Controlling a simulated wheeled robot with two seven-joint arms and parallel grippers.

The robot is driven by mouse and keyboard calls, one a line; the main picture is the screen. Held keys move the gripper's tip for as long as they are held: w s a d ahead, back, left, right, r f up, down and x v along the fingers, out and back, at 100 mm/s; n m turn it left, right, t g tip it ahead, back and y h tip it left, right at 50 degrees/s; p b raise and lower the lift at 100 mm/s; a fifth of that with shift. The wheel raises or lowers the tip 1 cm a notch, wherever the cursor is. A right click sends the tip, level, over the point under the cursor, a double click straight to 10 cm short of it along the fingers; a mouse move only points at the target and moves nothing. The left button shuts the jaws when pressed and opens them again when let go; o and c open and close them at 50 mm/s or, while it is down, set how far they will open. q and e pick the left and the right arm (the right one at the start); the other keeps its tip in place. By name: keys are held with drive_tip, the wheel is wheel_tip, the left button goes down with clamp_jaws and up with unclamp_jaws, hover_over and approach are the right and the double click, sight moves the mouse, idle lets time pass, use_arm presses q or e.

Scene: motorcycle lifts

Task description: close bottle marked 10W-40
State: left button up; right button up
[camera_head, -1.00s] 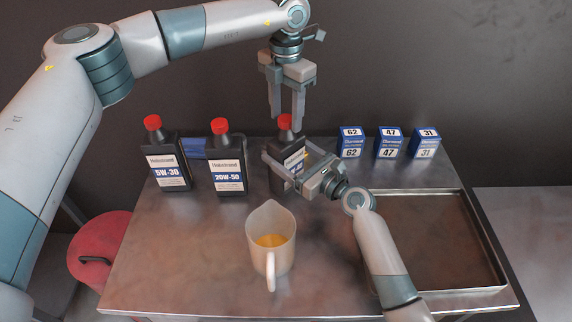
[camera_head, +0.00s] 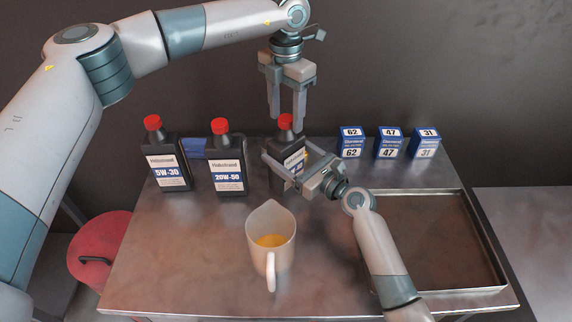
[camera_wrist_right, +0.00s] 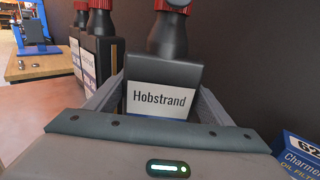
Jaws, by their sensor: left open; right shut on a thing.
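A black oil bottle (camera_head: 286,148) with a red cap (camera_head: 285,121) on its top stands upright at the back of the table. My right gripper (camera_head: 286,158) is shut on its body and covers most of its label, so I cannot read the grade. In the right wrist view the bottle (camera_wrist_right: 164,75) sits between the fingers, its label reading "Hobstrand" and its red cap (camera_wrist_right: 176,5) at the top edge. My left gripper (camera_head: 286,117) is open and points down, its fingertips around the cap's height in the picture. I cannot tell whether they touch it.
Bottles marked 5W-30 (camera_head: 168,170) and 20W-50 (camera_head: 227,170), both red-capped, stand to the left. A jug (camera_head: 270,225) with amber liquid stands in front. Blue filter boxes 62 (camera_head: 351,142), 47 (camera_head: 390,143) and 31 (camera_head: 425,143) stand behind a metal tray (camera_head: 497,255).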

use_arm(q)
drive_tip(key=shift+r, duration=0.15)
wheel_tip(320, 180, up, 12)
idle(0.5)
use_arm(e)
drive_tip(key=o, duration=2.2)
drive_tip(key=shift+c, duration=0.2)
use_arm(q)
drive_tip(key=shift+f, duration=0.2)
use_arm(e)
drive_tip(key=shift+s+d, duration=0.1)
drive_tip(key=shift+d, duration=0.05)
use_arm(q)
drive_tip(key=shift+f+b, duration=1.55)
drive_tip(key=shift+b, duration=0.05)
use_arm(e)
drive_tip(key=shift+v, duration=8.6)
drive_tip(key=shift+r, duration=0.1)
